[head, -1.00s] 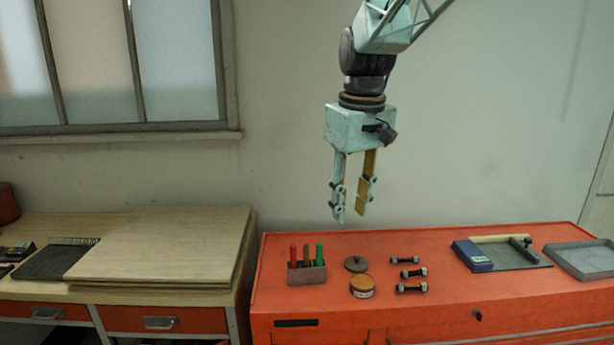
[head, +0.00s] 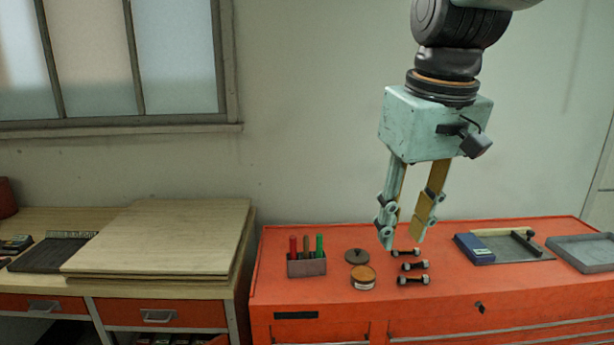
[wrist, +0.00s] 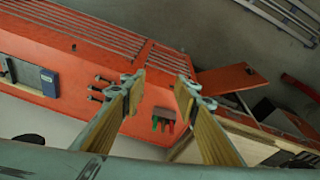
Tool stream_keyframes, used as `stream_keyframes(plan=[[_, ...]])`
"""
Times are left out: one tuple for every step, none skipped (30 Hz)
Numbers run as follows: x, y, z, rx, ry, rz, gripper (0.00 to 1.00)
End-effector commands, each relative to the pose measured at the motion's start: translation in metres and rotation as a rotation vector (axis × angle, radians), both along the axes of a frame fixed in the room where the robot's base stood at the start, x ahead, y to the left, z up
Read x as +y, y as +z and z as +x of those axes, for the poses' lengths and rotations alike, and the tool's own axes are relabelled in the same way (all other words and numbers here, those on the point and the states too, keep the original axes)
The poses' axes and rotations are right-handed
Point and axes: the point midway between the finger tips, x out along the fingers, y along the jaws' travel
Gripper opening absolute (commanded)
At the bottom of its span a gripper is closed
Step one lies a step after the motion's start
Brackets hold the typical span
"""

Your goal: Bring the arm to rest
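My gripper (head: 402,240) hangs pointing down, above and in front of the red tool chest (head: 465,300) in the head view. Its two fingers are apart with nothing between them. The wrist view shows the same open fingers (wrist: 163,85), with wood-coloured inner pads, and the chest beyond them. No gate valve shows in these frames.
On the chest stand a holder with red and green handles (head: 306,266), a round tin (head: 363,278), a dark lid (head: 357,257), several bolts (head: 413,281), a blue box (head: 474,249) and a grey tray (head: 583,254). Boards (head: 160,240) lie on the left bench.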

Motion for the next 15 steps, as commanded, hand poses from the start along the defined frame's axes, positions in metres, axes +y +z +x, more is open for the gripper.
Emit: stream_keyframes(plan=[[-0.003, -0.003, -0.010, -0.005, -0.010, 0.002, 0.28], [-0.005, -0.003, -0.015, -0.008, -0.016, 0.003, 0.28], [-0.007, -0.005, -0.022, -0.011, -0.024, 0.005, 0.28], [-0.008, -0.006, -0.028, -0.013, -0.031, 0.006, 0.28], [-0.010, -0.007, -0.033, -0.016, -0.037, 0.007, 0.28], [-0.011, -0.008, -0.040, -0.020, -0.045, 0.009, 0.28], [-0.013, -0.009, -0.045, -0.022, -0.051, 0.010, 0.28], [-0.014, -0.011, -0.051, -0.024, -0.057, 0.011, 0.28], [-0.016, -0.013, -0.058, -0.028, -0.064, 0.013, 0.28], [-0.017, -0.014, -0.063, -0.030, -0.070, 0.014, 0.28], [-0.018, -0.016, -0.068, -0.032, -0.076, 0.015, 0.28], [-0.020, -0.018, -0.075, -0.035, -0.085, 0.017, 0.28], [-0.021, -0.019, -0.081, -0.038, -0.091, 0.018, 0.28], [-0.022, -0.021, -0.086, -0.040, -0.098, 0.019, 0.28], [-0.024, -0.023, -0.093, -0.043, -0.106, 0.021, 0.28]])
